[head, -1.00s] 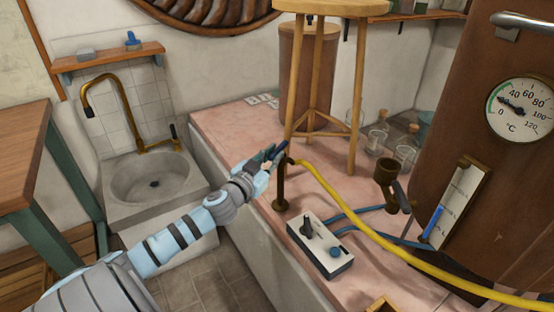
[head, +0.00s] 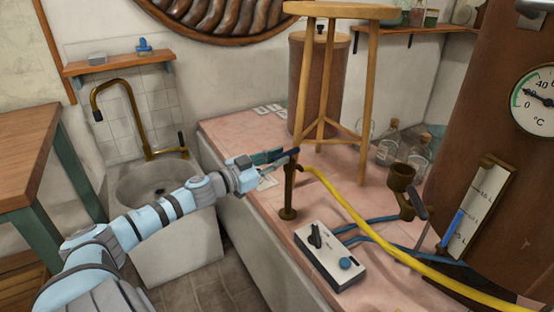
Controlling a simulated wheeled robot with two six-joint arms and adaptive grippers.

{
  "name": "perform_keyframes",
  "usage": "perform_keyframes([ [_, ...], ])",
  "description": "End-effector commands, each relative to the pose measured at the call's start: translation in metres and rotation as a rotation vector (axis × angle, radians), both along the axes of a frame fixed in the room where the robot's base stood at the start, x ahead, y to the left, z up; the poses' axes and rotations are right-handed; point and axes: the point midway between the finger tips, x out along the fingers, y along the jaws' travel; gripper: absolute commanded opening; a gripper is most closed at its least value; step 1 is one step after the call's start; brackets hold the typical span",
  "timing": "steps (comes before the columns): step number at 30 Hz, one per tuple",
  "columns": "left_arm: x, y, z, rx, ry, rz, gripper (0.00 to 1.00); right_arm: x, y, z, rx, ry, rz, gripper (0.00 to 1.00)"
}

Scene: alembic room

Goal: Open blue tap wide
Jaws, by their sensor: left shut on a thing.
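A bronze standpipe tap (head: 289,190) rises from the pink counter, with a yellow hose (head: 365,225) running right from its top. My left gripper (head: 272,158) is at the top of this tap, on its left side. It is shut on a dark blue handle (head: 291,152) there, which the fingers partly hide. The handle's exact angle is hard to tell. My right gripper is not in view.
A white box (head: 330,257) with a black lever and a blue knob stands in front of the tap. Behind are a wooden stool (head: 341,10) and glass bottles (head: 387,147). A copper boiler (head: 490,120) stands right, a sink (head: 157,190) left.

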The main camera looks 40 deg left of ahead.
Motion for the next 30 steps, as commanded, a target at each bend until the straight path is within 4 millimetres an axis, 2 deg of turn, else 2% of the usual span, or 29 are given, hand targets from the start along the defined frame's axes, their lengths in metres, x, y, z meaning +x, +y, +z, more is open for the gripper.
perform_keyframes([
  [2, 0.001, 0.001, 0.003, 0.001, -0.004, 0.003, 0.0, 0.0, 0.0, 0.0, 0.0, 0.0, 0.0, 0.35],
  [3, 0.001, 0.001, 0.003, 0.001, -0.004, 0.003, 0.16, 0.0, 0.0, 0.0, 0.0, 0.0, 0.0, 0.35],
  [7, 0.001, 0.001, 0.003, 0.001, -0.004, 0.003, 0.35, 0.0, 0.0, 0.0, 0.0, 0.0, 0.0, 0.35],
  [17, 0.001, -0.001, 0.001, 0.002, 0.0, 0.007, 0.35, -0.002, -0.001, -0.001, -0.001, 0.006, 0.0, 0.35],
  [22, 0.001, -0.007, -0.001, 0.002, 0.004, 0.096, 0.35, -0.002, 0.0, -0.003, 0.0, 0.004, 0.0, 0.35],
  [23, 0.0, -0.008, 0.002, -0.001, -0.002, 0.129, 0.35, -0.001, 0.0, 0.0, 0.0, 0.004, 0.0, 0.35],
  [24, 0.0, -0.01, 0.01, -0.012, -0.01, 0.186, 0.35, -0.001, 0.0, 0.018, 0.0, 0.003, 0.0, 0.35],
  [27, 0.001, -0.017, 0.013, -0.016, -0.007, 0.323, 0.35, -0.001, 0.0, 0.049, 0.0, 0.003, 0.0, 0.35],
  [30, 0.004, -0.024, 0.009, -0.012, -0.007, 0.478, 0.35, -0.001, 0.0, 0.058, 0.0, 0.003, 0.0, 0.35],
])
